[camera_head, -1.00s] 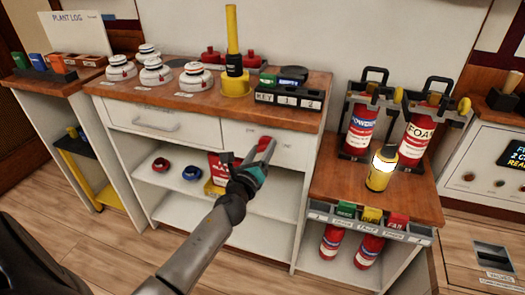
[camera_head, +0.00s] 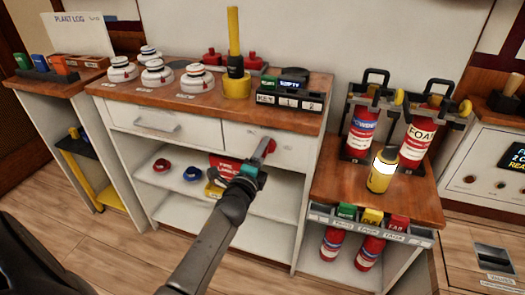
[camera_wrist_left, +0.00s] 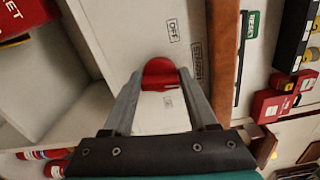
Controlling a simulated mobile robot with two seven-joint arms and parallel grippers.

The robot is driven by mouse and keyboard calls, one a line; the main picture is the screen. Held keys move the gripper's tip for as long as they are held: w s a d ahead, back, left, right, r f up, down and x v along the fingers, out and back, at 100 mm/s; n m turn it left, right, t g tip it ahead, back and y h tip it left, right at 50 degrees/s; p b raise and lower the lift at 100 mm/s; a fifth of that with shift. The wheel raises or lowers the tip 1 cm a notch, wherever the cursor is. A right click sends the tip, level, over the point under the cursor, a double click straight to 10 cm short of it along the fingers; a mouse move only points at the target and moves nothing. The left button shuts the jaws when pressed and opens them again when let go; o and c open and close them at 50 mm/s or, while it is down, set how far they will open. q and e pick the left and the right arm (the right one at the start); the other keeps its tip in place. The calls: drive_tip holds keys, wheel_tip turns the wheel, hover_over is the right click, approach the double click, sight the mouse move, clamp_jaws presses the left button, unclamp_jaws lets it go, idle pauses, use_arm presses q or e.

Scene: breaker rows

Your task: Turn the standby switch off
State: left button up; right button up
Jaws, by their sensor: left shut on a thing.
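The standby switch is a red rounded knob (camera_wrist_left: 160,74) on the pale front panel of the cabinet. A label reading OFF (camera_wrist_left: 173,30) and one reading STANDBY (camera_wrist_left: 197,62) are on the panel beside it. A small label below the knob is too blurred to read. My left gripper (camera_head: 262,154) is at the right-hand drawer front in the head view, with its fingers shut on the red knob. The knob (camera_head: 270,144) is mostly hidden there by the fingers. My right gripper is not in view.
The wooden cabinet top (camera_head: 300,118) above the gripper holds several white detectors, a yellow post (camera_head: 234,50) and a key rack (camera_head: 290,90). Open shelves below hold red and blue rings.

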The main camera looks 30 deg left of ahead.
use_arm(q)
drive_tip(key=shift+n, duration=0.7)
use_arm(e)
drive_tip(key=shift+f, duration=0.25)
use_arm(q)
drive_tip(key=shift+n, duration=0.3)
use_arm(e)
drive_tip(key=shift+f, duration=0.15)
use_arm(q)
drive_tip(key=o, duration=1.4)
drive_tip(key=shift+c, duration=0.2)
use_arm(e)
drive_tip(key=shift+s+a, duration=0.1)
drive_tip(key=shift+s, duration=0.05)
